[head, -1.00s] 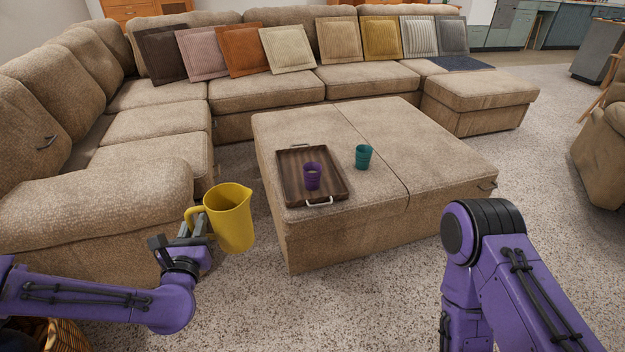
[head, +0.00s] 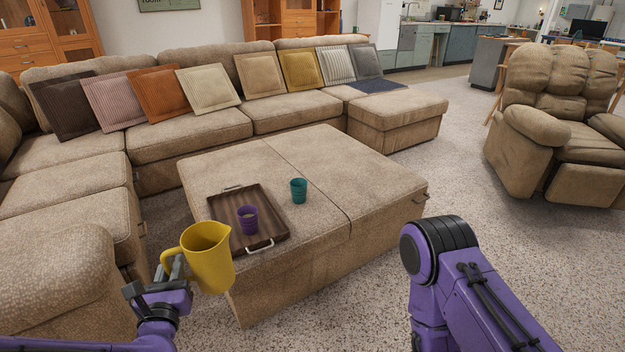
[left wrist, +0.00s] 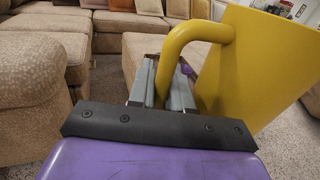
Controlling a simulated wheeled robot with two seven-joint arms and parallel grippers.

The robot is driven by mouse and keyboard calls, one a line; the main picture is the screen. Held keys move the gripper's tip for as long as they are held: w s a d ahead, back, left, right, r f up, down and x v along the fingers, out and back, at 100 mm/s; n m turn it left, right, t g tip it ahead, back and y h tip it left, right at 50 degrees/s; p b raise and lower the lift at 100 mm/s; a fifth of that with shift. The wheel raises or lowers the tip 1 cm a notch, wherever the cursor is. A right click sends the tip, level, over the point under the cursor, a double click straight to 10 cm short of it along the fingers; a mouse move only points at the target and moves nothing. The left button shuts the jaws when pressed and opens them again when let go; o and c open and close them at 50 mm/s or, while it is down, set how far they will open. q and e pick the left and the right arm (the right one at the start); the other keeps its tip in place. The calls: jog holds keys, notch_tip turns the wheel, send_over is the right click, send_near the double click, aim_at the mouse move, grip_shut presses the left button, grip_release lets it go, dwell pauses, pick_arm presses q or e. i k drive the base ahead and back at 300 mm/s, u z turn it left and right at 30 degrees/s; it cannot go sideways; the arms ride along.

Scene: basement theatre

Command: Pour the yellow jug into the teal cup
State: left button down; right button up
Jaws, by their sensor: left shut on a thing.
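The yellow jug (head: 208,257) is held up near-upright in front of the ottoman's left front corner, its handle toward the left. My left gripper (head: 172,270) is shut on its handle. In the left wrist view the grey fingers (left wrist: 168,84) close at the handle beside the jug's body (left wrist: 258,65). The teal cup (head: 299,190) stands upright on the ottoman, right of the tray and apart from it. The jug is left of and nearer than the cup. My right arm shows at the lower right, but its gripper is out of view.
The beige ottoman (head: 330,160) carries a dark wooden tray (head: 268,226) with a purple cup (head: 248,220) in it. A sectional sofa (head: 200,130) with several cushions wraps behind and left. A recliner (head: 560,125) stands right. Carpet is clear between ottoman and recliner.

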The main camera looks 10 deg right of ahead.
aim_at(298, 185)
jog(key=z, duration=0.55)
jog(key=i, duration=1.85)
jog(key=u, duration=0.45)
